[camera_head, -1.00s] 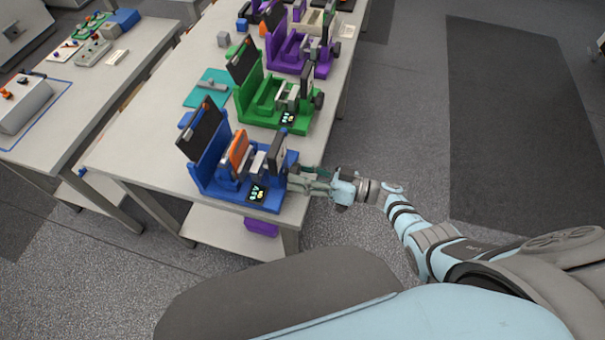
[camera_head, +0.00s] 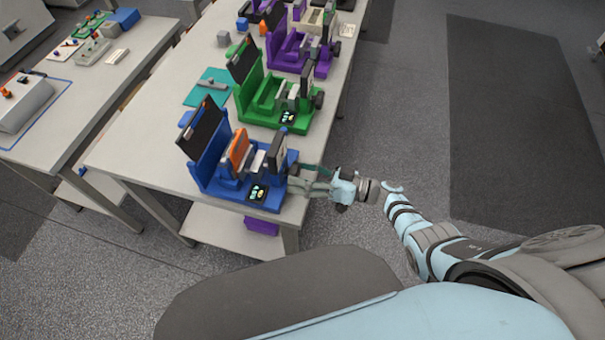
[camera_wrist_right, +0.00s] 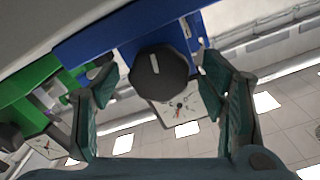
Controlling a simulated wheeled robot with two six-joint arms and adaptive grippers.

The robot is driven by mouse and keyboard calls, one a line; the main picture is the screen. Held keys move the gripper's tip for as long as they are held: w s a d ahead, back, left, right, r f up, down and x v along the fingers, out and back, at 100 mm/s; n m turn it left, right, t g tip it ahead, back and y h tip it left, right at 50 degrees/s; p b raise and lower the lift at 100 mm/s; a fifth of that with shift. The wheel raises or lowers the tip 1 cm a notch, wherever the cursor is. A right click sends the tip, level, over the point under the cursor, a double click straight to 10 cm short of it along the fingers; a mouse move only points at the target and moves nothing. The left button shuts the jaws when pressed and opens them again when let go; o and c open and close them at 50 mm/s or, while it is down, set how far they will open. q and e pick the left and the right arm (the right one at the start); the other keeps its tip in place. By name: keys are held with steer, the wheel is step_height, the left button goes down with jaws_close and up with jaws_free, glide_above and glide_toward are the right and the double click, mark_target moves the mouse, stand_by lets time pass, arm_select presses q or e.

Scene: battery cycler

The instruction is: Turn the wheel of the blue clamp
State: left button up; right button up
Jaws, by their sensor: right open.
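The blue clamp (camera_head: 212,181) stands at the near right corner of the table, with an orange-faced block (camera_head: 239,150) held in it and a small lit display (camera_head: 258,192) on its base. Its dark wheel (camera_wrist_right: 158,75), with a pale mark, shows in the right wrist view; the head view hides it behind the gripper and clamp. My right gripper (camera_head: 299,181) is at the clamp's right side. In the right wrist view its open fingers (camera_wrist_right: 160,92) stand on either side of the wheel, with gaps visible. My left gripper is not in view.
A green clamp (camera_head: 268,103) and a purple clamp (camera_head: 294,52) stand farther back along the same table (camera_head: 150,152). The floor right of the table is clear.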

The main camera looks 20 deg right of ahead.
steer(key=v, duration=1.2)
steer(key=shift+f, duration=0.1)
stand_by(0.5)
